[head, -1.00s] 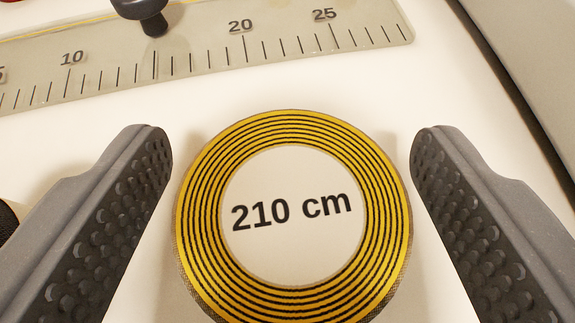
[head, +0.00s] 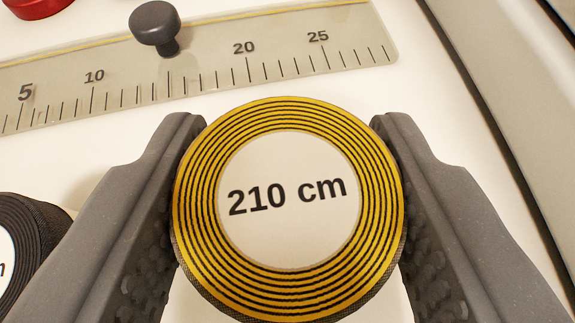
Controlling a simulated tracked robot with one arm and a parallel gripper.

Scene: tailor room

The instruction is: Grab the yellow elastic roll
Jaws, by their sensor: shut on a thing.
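The yellow elastic roll (head: 288,112) is a round coil of yellow and black rings around a pale centre marked "210 cm". It is in the middle of the head view, between the two dark grey fingers of my gripper (head: 285,140). The fingers touch it on its left and right sides, and my gripper is shut on it. The underside of the roll is hidden, so I cannot tell whether it still touches the white surface.
A clear ruler (head: 205,85) with a dark knob (head: 155,25) lies beyond the roll. A black roll (head: 35,245) is at the left, partly behind my left finger. A red object (head: 38,6) is at the top left. A grey edge (head: 520,80) runs along the right.

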